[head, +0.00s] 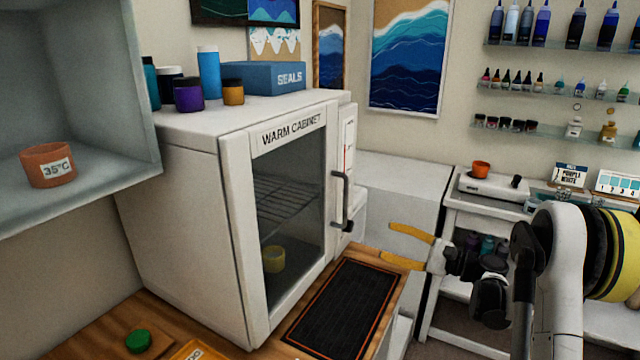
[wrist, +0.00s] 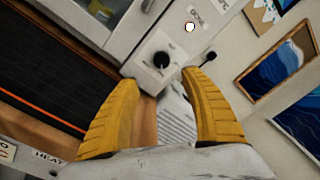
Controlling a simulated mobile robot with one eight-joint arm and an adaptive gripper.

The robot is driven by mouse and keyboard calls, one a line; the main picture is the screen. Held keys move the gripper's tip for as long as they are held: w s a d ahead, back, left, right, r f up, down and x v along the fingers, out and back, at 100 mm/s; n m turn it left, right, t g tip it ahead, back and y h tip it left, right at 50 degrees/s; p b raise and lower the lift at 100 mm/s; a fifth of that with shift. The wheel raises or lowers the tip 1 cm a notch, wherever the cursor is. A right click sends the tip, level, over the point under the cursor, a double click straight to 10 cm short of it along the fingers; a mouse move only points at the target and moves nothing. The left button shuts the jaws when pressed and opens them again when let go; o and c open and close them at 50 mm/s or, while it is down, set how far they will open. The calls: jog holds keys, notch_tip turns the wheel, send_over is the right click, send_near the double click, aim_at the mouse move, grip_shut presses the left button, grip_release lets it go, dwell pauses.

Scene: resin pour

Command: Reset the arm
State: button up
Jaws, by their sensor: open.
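My gripper (head: 400,246) is open and empty, with yellow fingers, in the head view just right of the black mat and in front of the warm cabinet's right side. In the wrist view my gripper (wrist: 163,120) shows its two fingers spread apart with nothing between them. Beyond the fingers is a black control knob (wrist: 161,60) on the cabinet's panel. My white arm enters the head view from the lower right.
The warm cabinet (head: 185,190) has its glass door shut, with a yellow cup (head: 274,259) inside. A black mat (head: 345,305) lies on the wooden bench. An orange 35°C cup (head: 48,165) sits on the left shelf. A white shelf unit (head: 440,290) stands behind my arm.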

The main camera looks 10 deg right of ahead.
jog(key=s+a+r+n+g+h, duration=0.2)
jog(key=s+a+r+n+h, duration=0.1)
jog(key=s+a, duration=0.3)
jog(key=s+a+r+n+g+h, duration=0.2)
jog(key=s+a+r+n+h, duration=0.1)
jog(key=s+a, duration=0.3)
jog(key=s+d+f+n+h, duration=0.1)
jog(key=s+n+h, duration=0.3)
jog(key=s, duration=0.7)
jog(key=s+d+f+n+h, duration=0.2)
jog(key=s+n+h, duration=0.2)
jog(key=s, duration=0.7)
jog(key=shift+s+n, duration=0.35)
jog(key=shift+n, duration=0.35)
